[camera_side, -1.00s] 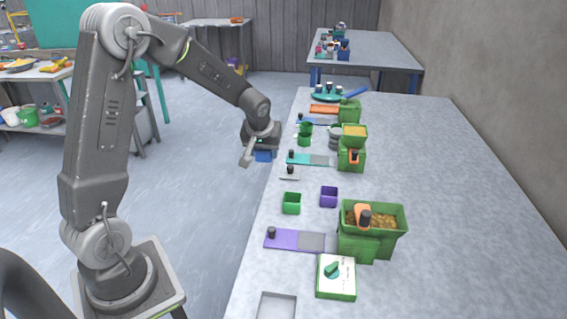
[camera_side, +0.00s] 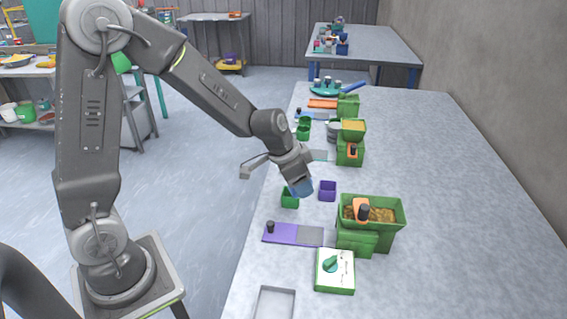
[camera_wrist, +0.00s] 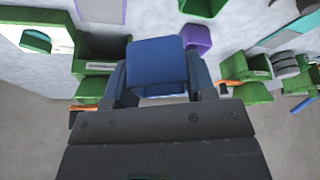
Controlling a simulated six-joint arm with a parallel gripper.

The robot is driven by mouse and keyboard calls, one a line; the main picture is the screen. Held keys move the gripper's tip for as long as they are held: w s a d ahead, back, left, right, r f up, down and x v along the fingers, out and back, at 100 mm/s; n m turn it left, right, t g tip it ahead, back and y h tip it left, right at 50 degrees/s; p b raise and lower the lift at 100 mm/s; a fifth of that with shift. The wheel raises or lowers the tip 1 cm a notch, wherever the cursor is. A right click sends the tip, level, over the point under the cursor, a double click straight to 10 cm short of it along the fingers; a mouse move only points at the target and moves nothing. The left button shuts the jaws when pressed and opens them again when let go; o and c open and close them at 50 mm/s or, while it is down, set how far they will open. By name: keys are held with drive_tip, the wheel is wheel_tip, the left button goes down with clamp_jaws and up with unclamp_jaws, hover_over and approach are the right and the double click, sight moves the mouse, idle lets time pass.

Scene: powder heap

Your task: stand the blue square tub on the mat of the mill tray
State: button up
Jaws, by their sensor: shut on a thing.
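My gripper (camera_side: 297,178) is shut on the blue square tub (camera_side: 302,188). In the wrist view the tub (camera_wrist: 158,52) sits between the two fingers. In the side view it is tilted and held above the bench, in front of part of a green tub. A purple tray (camera_side: 281,233) with a grey mat (camera_side: 310,237) lies nearer the camera, beside a green hopper machine (camera_side: 370,214). The mat looks bare. No label shows which one is the mill tray.
A green tub (camera_side: 290,199) and a purple tub (camera_side: 328,191) stand close to the held tub. A box with a green knob (camera_side: 334,270) and a shallow grey tray (camera_side: 275,303) lie at the front. A second hopper machine (camera_side: 350,142) stands farther back. The bench's right side is clear.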

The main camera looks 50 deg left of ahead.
sight(315, 237)
drive_tip(key=d+m, duration=0.1)
drive_tip(key=d, duration=0.1)
drive_tip(key=s+d+f+m+g+h, duration=0.1)
drive_tip(key=d+m, duration=0.1)
drive_tip(key=s+d+m, duration=0.1)
drive_tip(key=d+m, duration=0.1)
drive_tip(key=shift+d+f+h, duration=0.25)
drive_tip(key=shift+d+h, duration=0.15)
drive_tip(key=shift+f, duration=2.75)
drive_tip(key=shift+f, duration=0.5)
drive_tip(key=o, duration=1.2)
drive_tip(key=shift+d, duration=0.1)
